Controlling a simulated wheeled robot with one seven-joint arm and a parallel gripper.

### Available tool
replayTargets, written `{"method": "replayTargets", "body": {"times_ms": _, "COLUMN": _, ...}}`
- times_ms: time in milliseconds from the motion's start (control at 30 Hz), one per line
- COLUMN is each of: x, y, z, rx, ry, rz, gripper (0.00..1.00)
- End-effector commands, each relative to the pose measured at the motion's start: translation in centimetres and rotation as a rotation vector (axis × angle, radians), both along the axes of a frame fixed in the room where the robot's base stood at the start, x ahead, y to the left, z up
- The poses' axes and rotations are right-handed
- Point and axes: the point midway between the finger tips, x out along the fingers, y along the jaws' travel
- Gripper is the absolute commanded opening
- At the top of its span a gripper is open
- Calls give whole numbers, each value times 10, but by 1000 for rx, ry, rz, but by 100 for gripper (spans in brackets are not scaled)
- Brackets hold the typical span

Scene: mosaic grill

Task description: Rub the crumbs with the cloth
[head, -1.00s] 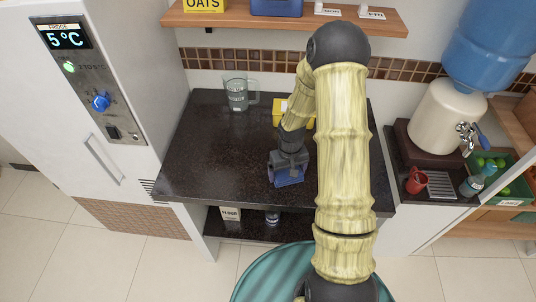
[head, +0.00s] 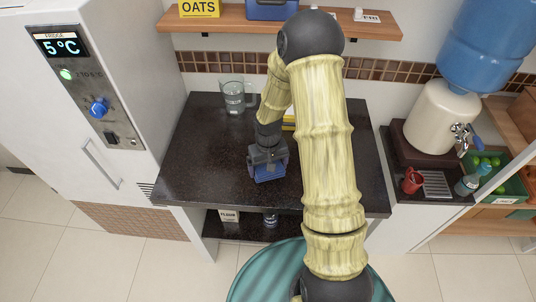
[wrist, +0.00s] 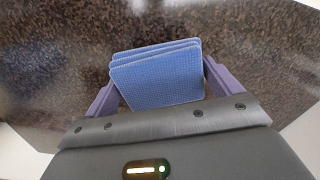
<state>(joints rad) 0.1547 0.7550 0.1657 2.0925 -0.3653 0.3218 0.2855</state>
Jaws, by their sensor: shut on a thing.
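A blue folded cloth (wrist: 158,78) is held between the two purple fingers of my gripper (wrist: 160,85) in the wrist view. In the head view my gripper (head: 267,165) points down at the dark speckled counter (head: 205,165), left of its middle, with the blue cloth (head: 268,173) at its tip. The cloth is at or just above the counter surface; I cannot tell whether it touches. I cannot make out any crumbs in either view; the speckled surface may mask them.
A clear measuring jug (head: 233,97) stands at the back of the counter. A yellow object (head: 289,122) is partly hidden behind my arm. The fridge (head: 95,110) borders the left; a water dispenser (head: 437,115) and red mug (head: 411,181) stand right. The counter's left part is clear.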

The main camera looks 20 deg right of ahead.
Motion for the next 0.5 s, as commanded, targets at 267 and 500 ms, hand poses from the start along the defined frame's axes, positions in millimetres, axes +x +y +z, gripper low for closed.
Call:
{"method": "replayTargets", "body": {"times_ms": 267, "x": 0, "y": 1, "z": 30, "rx": 0, "ry": -2, "rz": 4, "gripper": 69}}
{"method": "replayTargets", "body": {"times_ms": 500, "x": 0, "y": 1, "z": 41, "rx": 0, "ry": -1, "rz": 3, "gripper": 69}}
